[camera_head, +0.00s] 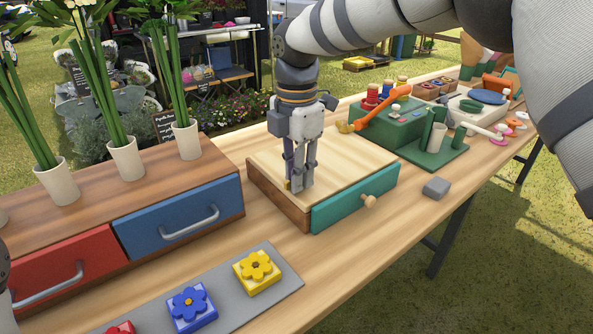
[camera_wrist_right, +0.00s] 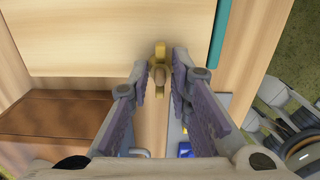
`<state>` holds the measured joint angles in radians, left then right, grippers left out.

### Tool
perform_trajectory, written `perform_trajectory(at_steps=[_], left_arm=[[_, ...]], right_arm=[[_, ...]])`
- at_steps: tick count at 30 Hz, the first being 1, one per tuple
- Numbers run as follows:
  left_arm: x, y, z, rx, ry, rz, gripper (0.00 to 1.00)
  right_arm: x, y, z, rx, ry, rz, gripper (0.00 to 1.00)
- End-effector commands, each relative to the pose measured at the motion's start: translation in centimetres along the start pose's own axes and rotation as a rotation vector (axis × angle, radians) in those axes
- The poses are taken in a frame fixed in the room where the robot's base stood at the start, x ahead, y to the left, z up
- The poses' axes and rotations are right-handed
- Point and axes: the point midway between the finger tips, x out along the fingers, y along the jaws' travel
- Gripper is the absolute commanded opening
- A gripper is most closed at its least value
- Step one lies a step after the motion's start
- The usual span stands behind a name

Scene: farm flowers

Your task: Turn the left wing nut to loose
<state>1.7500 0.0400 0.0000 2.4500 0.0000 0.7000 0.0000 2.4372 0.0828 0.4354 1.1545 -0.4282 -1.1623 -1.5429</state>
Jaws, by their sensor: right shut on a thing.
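The wing nut is a small golden piece with a brown middle, seen in the right wrist view (camera_wrist_right: 159,49) at the edge of a pale wooden lid (camera_wrist_right: 120,35). In the head view only a yellow bit of it (camera_head: 288,184) shows beside the fingertips. My right gripper (camera_head: 298,186) points down at the front left of the wooden box (camera_head: 277,201). Its two fingers (camera_wrist_right: 165,72) are shut on the wing nut, one on each side. In the right wrist view its wings run roughly up and down the picture.
The box has a teal drawer (camera_head: 352,199) with a round knob. A cabinet with red (camera_head: 66,268) and blue (camera_head: 183,220) drawers and potted stems stands left. A grey tray (camera_head: 280,277) with flower blocks lies in front. A green tool stand (camera_head: 395,125) is behind right.

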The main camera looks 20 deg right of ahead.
Motion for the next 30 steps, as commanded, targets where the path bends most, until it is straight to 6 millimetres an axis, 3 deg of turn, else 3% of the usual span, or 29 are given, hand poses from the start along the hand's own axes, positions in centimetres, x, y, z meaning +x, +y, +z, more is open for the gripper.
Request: perform_trajectory(at_steps=[5,6,8,9,18,20,30], left_arm=[[0.0,0.0,0.0,0.0,-0.001,0.0,0.4],[0.0,0.0,0.0,0.0,-0.001,0.0,0.4],[0.0,0.0,0.0,0.0,-0.001,0.0,0.4],[0.0,0.0,0.0,0.0,-0.001,0.0,0.4],[0.0,0.0,0.0,0.0,0.0,0.0,0.4],[0.0,0.0,0.0,0.0,0.0,0.0,0.4],[0.0,0.0,0.0,0.0,0.0,0.0,0.4]], right_arm=[[0.2,-0.1,-0.1,-0.001,0.001,-0.006,0.0],[0.2,-0.1,-0.1,-0.001,0.001,-0.006,0.23],[0.2,-0.1,0.0,-0.001,0.001,-0.005,0.37],[0.2,-0.1,0.0,0.0,0.001,-0.005,0.39],[-0.3,0.0,0.0,0.001,0.0,0.0,0.39],[-1.2,0.1,0.0,0.001,-0.001,0.003,0.39],[-9.7,0.1,0.0,0.001,-0.001,0.002,0.39]])
